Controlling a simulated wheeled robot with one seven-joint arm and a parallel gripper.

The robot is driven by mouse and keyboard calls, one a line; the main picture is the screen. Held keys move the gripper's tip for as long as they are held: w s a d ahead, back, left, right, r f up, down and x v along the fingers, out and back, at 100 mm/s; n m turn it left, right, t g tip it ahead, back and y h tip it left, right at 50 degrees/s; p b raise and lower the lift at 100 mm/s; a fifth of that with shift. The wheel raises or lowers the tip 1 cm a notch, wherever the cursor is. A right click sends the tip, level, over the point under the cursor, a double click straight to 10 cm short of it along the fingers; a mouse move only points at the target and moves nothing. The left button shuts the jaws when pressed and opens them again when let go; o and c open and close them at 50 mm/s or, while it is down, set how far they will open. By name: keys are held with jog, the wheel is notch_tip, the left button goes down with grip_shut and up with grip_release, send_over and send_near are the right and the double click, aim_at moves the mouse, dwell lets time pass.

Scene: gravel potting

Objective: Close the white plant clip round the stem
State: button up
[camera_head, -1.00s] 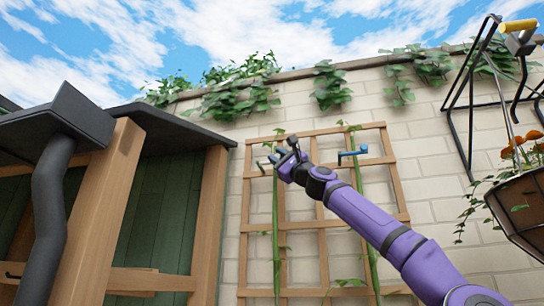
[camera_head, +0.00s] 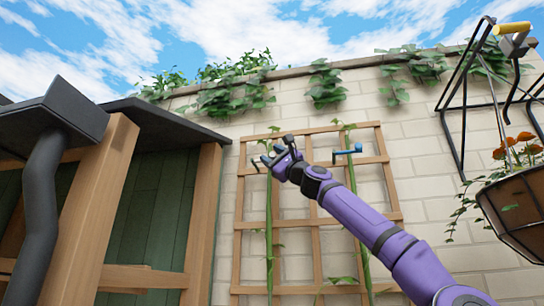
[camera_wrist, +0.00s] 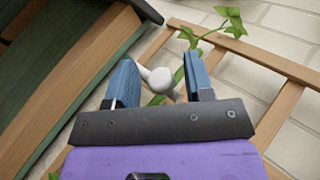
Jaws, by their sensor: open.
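My gripper (camera_head: 266,158) is at the upper left of the wooden trellis, by the left green stem (camera_head: 269,230). In the wrist view its two blue fingers (camera_wrist: 160,80) are open and apart. The white plant clip (camera_wrist: 160,80) shows between them as a rounded knob with a short arm reaching toward the left finger. A gap shows between the knob and the right finger; whether the left finger touches the clip I cannot tell. The stem (camera_wrist: 182,73) runs behind the clip, partly hidden by the right finger. I cannot make out the clip in the head view.
The trellis (camera_head: 318,223) stands against a pale brick wall (camera_head: 420,185). A blue clip (camera_head: 347,151) is on the right stem. A wooden shed (camera_head: 205,220) stands close at left, and a hanging planter (camera_head: 515,215) with orange flowers is at right.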

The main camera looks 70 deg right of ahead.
jog(key=v, duration=1)
jog(key=shift+s+f, duration=0.25)
jog(key=shift+h, duration=0.3)
jog(key=w+a+f+n+g+y, duration=0.5)
jog(key=a+f+n, duration=0.4)
jog(key=a, duration=0.6)
jog(key=w+a+f+n+g+y, duration=0.2)
jog(key=w+a+f+n+g, duration=0.4)
jog(key=a+f, duration=0.7)
jog(key=a+f+n+g+h, duration=0.1)
jog(key=a+f+n+g, duration=0.1)
jog(key=f, duration=0.8)
jog(key=a+f+n+g+h, duration=0.1)
jog(key=a+f+n+g, duration=0.2)
jog(key=f, duration=0.8)
jog(key=a+f+n+g+h, duration=0.2)
jog(key=a+f+n+g, duration=0.1)
jog(key=f, duration=0.8)
jog(key=shift+s+a+g, duration=0.35)
jog(key=shift+a+g, duration=0.5)
jog(key=shift+g, duration=0.15)
